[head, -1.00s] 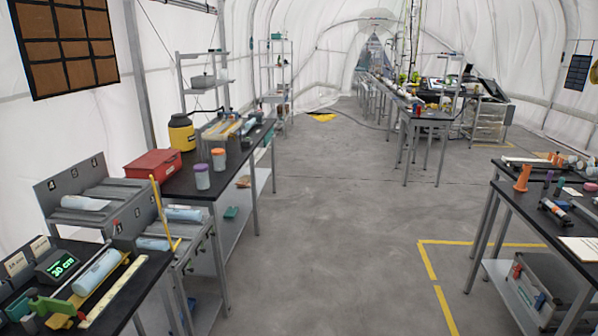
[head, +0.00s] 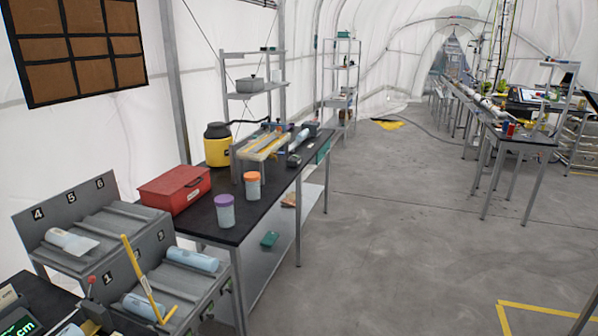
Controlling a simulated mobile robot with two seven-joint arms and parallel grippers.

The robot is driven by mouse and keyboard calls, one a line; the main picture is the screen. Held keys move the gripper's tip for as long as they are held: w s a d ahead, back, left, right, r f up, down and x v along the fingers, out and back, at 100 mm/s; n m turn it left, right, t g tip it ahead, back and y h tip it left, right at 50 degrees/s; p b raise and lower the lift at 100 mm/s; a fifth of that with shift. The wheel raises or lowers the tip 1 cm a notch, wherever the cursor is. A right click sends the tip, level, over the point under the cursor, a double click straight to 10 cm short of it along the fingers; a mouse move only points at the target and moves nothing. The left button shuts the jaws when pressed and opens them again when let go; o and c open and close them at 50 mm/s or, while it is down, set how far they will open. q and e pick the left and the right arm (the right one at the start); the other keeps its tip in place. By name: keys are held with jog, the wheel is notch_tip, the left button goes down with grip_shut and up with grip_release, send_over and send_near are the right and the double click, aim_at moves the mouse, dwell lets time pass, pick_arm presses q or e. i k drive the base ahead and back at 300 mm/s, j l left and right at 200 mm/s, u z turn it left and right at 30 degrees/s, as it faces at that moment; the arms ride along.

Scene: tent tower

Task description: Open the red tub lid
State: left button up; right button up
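A red tub (head: 176,190) with a red lid stands at the near left end of a black-topped table (head: 262,206). Its lid looks shut, with a dark handle or latch on top and a small pale label on its front. Neither of my grippers shows in this view.
A purple-lidded jar (head: 225,211) and an orange-lidded jar (head: 253,186) stand right of the tub. A yellow container with a black top (head: 217,146) is behind it. A grey numbered rack (head: 108,230) with pale cylinders stands in front. Floor to the right (head: 400,230) is clear.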

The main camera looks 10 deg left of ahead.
aim_at(173, 181)
jog(key=i+l+u, duration=0.1)
jog(key=i+u, duration=0.3)
jog(key=i+l+u, duration=0.2)
jog(key=u, duration=0.25)
jog(key=i+l+u, duration=0.2)
jog(key=u, duration=0.2)
jog(key=i+l+u, duration=0.2)
jog(key=l+u, duration=0.25)
jog(key=i+l+u, duration=0.1)
jog(key=l+u, duration=0.3)
